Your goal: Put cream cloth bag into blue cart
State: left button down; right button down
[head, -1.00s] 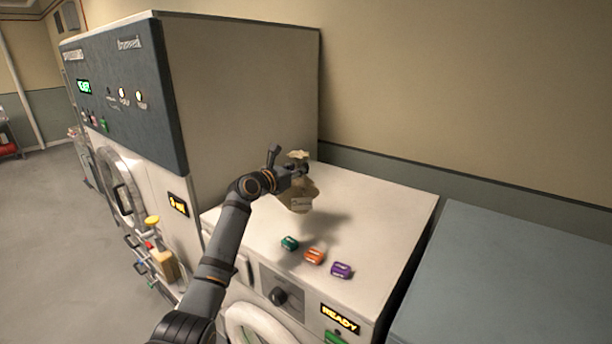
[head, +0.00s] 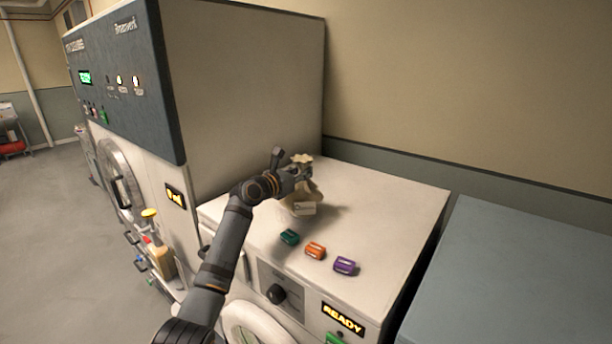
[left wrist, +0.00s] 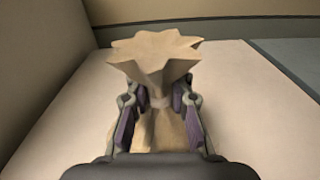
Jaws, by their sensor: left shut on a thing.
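The cream cloth bag (head: 303,198), with a ruffled top and a pale tag, is over the back part of the white washing machine's top (head: 385,200). My left gripper (head: 298,174) is shut on its gathered neck. In the left wrist view, the bag's flared top (left wrist: 155,55) sticks up between the two fingers of my left gripper (left wrist: 158,105), and its lower body is partly hidden. A shadow lies close by the bag; I cannot tell whether it touches the top. I see nothing I can make out as a blue cart. My right gripper is out of view.
Green (head: 289,237), orange (head: 315,250) and purple (head: 344,266) small boxes lie near the machine's front edge. A tall dry-cleaning machine (head: 250,90) stands at left. A blue-grey flat surface (head: 515,270) is at right, clear. Open floor (head: 50,215) lies far left.

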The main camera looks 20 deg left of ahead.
pick_arm(q)
jog(key=shift+s, duration=0.15)
jog(key=c, duration=1.2)
grip_release()
jog(key=shift+f, duration=0.1)
